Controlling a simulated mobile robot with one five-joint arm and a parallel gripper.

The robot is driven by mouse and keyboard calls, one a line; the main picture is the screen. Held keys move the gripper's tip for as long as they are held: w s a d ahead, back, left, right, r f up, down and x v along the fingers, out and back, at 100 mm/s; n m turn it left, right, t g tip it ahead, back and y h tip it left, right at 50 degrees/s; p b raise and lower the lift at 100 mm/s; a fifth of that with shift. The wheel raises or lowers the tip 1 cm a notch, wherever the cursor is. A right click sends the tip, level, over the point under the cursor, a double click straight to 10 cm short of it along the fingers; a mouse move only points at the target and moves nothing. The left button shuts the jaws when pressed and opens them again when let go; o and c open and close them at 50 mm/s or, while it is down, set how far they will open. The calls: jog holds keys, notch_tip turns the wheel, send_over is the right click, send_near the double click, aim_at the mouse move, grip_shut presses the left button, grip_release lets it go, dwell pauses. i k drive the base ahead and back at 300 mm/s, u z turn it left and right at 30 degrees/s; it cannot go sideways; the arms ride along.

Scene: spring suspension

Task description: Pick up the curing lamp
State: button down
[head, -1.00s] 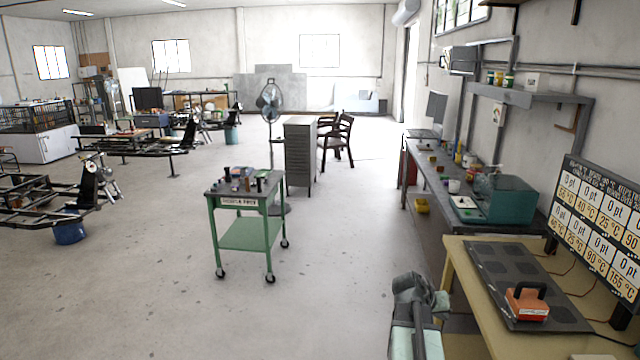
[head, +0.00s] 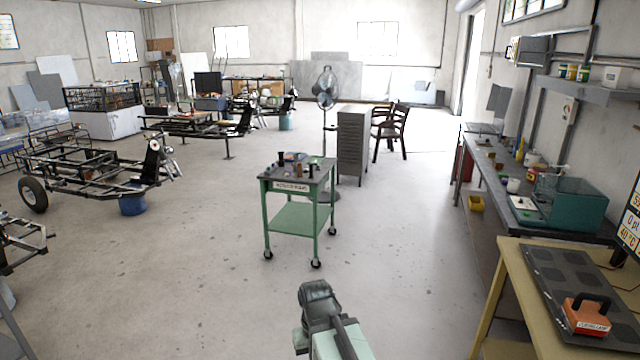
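The curing lamp (head: 587,315) is an orange-red block with a black handle on top and a white label on its front. It sits upright on a dark panel (head: 562,268) with darker square patches, on the yellow table at the lower right. My gripper (head: 318,296) is at the bottom centre, over open floor, well to the left of the lamp and apart from it. Its fingers are not clearly visible, so I cannot tell if it is open or shut.
The yellow table's (head: 508,262) left edge and leg stand between my arm and the lamp. A green wheeled cart (head: 298,215) with small items stands ahead. A grey workbench (head: 490,184) with a teal box (head: 573,205) runs along the right wall. The floor between is clear.

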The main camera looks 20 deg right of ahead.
aim_at(579, 316)
jog(key=z, duration=2.45)
